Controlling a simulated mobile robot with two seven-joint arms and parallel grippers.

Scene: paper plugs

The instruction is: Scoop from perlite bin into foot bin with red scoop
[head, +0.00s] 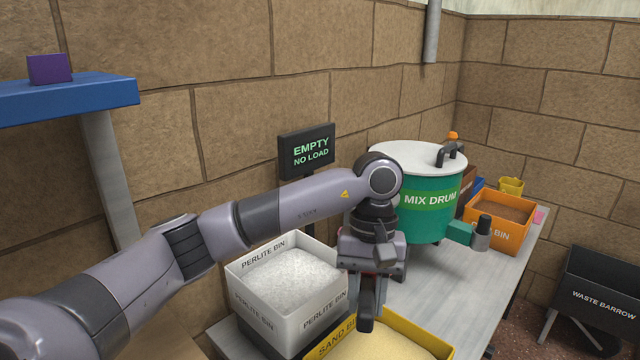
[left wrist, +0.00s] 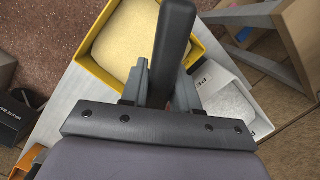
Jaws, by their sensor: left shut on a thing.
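The white perlite bin (head: 243,292), full of white granules, stands left of my left gripper (head: 368,300); part of it shows at right in the left wrist view (left wrist: 262,124). My left gripper is over the yellow sand bin's back edge, shut on a dark handle (left wrist: 175,38), which I take to be the red scoop's. Only a small red patch shows near the fingers in the head view; I cannot make out the scoop's bowl. No bin labelled foot bin is readable in either view. My right gripper is out of view.
The yellow sand bin (head: 437,346) is in front. Behind are the green mix drum (head: 425,218), an orange bin (head: 512,238) with a partly hidden label and a sign reading EMPTY NO LOAD (head: 307,150). A waste barrow (head: 600,300) stands at right.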

